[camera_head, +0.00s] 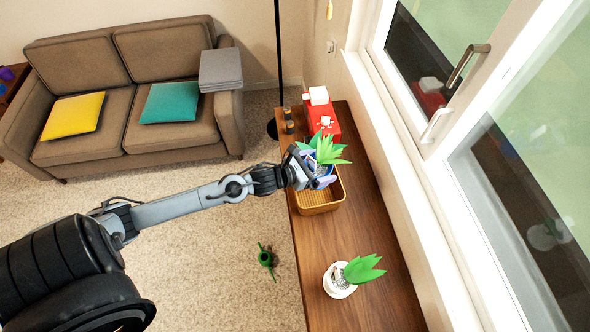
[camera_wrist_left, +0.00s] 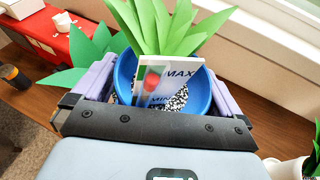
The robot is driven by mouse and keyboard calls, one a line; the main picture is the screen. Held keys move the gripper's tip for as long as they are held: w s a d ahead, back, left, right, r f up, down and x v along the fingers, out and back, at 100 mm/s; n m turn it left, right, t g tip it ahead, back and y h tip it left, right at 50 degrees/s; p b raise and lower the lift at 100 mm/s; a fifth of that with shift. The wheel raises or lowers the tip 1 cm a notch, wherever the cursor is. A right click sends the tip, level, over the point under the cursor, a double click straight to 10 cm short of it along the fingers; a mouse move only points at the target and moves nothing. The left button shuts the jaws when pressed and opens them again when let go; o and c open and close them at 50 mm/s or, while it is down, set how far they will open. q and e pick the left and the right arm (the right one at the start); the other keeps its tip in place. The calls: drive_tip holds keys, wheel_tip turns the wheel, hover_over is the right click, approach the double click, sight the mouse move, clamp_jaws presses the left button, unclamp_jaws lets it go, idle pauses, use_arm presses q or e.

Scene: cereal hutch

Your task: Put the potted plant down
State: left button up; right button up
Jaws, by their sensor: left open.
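A green-leaved potted plant (camera_head: 328,150) in a blue pot is at the woven basket (camera_head: 318,208) on the wooden shelf. In the left wrist view the blue pot (camera_wrist_left: 203,92) holds speckled gravel and a printed card. My left gripper (camera_head: 318,178) is at the pot, with its pale purple fingers on either side of the pot in the left wrist view. It is open. The pot's base is hidden, so I cannot tell what it rests on. A second plant in a white pot (camera_head: 338,283) stands nearer on the shelf. My right gripper is not in view.
A red box (camera_head: 322,122) with white items on it stands beyond the basket. Small dark jars (camera_head: 289,122) are at the shelf's left edge. Bare shelf (camera_head: 335,238) lies between basket and white pot. The window runs along the right. A green object (camera_head: 266,258) is on the carpet.

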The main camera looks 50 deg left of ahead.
use_arm(q)
drive_tip(key=shift+v, duration=5.95)
drive_tip(key=s+d+f+m+g+y, duration=0.1)
drive_tip(key=s+d+m+g, duration=0.4)
drive_tip(key=m, duration=1.2)
drive_tip(key=s+d+f+m+g+y, duration=0.1)
drive_tip(key=s+d+f+m+g, duration=0.2)
drive_tip(key=m, duration=1.5)
drive_tip(key=s+d+g, duration=0.2)
drive_tip(key=s+d, duration=0.3)
drive_tip(key=shift+s+d+m+y, duration=0.15)
drive_tip(key=shift+s+m+y, duration=0.15)
drive_tip(key=shift+s+y, duration=0.1)
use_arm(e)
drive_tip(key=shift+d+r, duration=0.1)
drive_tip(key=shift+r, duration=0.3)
